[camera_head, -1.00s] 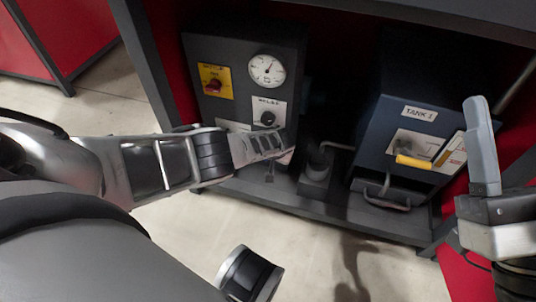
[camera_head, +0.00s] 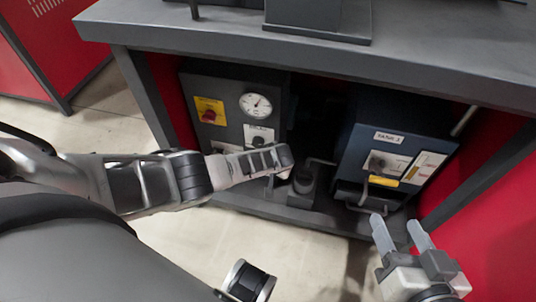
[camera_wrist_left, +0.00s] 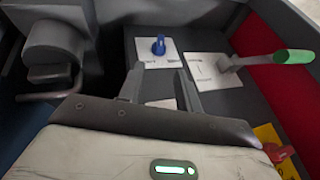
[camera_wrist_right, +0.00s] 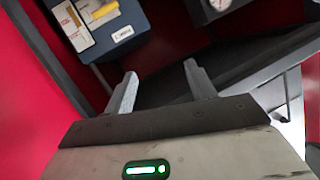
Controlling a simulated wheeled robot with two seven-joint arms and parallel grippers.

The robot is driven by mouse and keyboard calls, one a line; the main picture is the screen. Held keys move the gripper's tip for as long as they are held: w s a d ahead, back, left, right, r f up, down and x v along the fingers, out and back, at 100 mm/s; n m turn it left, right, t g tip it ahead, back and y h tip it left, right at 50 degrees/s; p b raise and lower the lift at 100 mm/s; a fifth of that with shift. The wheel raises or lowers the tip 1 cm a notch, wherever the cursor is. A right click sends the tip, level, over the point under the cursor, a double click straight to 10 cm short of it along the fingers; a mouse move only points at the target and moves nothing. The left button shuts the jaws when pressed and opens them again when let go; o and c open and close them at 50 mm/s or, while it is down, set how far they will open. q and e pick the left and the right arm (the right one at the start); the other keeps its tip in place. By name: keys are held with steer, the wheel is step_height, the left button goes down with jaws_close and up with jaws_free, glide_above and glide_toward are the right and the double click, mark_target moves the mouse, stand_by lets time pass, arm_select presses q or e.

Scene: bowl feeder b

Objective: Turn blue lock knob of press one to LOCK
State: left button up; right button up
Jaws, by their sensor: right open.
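The blue lock knob (camera_wrist_left: 158,46) stands on a white label plate (camera_wrist_left: 150,60) on a dark panel in the left wrist view; its lettering is too small to read. My left gripper (camera_wrist_left: 160,70) has its two fingers apart, with nothing between them, and the knob shows just beyond the fingertips. In the head view my left arm reaches across the front of the grey gauge box (camera_head: 232,95), and the blue knob does not show there. My right gripper (camera_head: 397,222) is open and empty, in front of the blue tank box (camera_head: 375,125).
A green-ended lever (camera_wrist_left: 270,58) stands out right of the knob. A red knob (camera_wrist_left: 275,151) on a yellow plate is at lower right. A gauge (camera_head: 256,105) is on the grey box. The bench top (camera_head: 230,40) overhangs both boxes. A yellow handle (camera_head: 384,181) is on the tank box.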

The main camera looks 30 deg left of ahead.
arm_select(q)
steer(key=shift+p+v, duration=1.15)
steer(key=shift+v, duration=0.9)
arm_select(e)
steer(key=shift+d+f+g+h, duration=0.25)
steer(key=shift+f+g, duration=0.15)
steer(key=shift+f, duration=0.15)
steer(key=shift+d+f+g+h, duration=0.25)
steer(key=shift+f+g, duration=0.15)
steer(key=shift+f, duration=0.15)
